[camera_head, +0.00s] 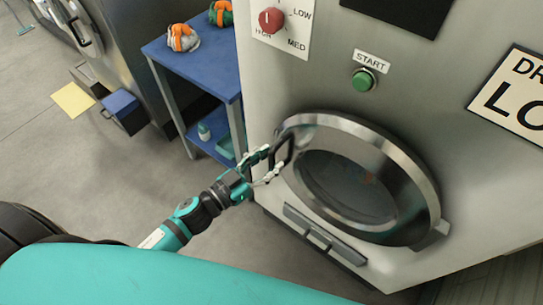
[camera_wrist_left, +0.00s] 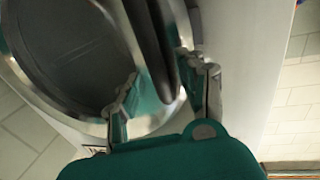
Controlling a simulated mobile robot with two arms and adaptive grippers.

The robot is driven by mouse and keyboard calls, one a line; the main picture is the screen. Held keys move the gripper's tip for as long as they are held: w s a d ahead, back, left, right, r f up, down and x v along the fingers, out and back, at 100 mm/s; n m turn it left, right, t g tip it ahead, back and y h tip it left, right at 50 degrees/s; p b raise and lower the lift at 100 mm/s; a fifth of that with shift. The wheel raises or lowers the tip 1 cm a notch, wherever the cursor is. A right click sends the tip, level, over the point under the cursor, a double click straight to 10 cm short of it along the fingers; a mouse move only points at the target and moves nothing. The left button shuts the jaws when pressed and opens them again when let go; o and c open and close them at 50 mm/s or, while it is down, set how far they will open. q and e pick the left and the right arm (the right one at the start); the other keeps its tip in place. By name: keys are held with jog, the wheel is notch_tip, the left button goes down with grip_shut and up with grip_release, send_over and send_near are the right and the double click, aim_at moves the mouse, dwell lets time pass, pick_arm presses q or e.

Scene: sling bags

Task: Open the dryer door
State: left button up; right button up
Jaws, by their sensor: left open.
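The round dryer door (camera_head: 355,180) has a metal ring and dark glass, and it looks closed against the steel dryer front. Its dark handle (camera_head: 283,152) is at the door's left edge. My left gripper (camera_head: 268,164) is open at the handle. In the left wrist view the two fingers (camera_wrist_left: 165,95) stand apart, with the dark handle bar (camera_wrist_left: 150,45) running between them. I cannot tell whether either finger touches it. The door (camera_wrist_left: 70,50) also fills the left of that view. My right gripper is out of view.
A green start button (camera_head: 363,80) and a red knob (camera_head: 270,20) are above the door. A blue table (camera_head: 190,62) with orange-and-white items stands left of the dryer. A blue box (camera_head: 122,108) and a yellow sheet (camera_head: 73,100) are on the floor, which is otherwise open at left.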

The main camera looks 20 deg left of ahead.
pick_arm(q)
jog(key=shift+w+d, duration=0.35)
jog(key=shift+w, duration=0.25)
grip_shut()
dwell(0.3)
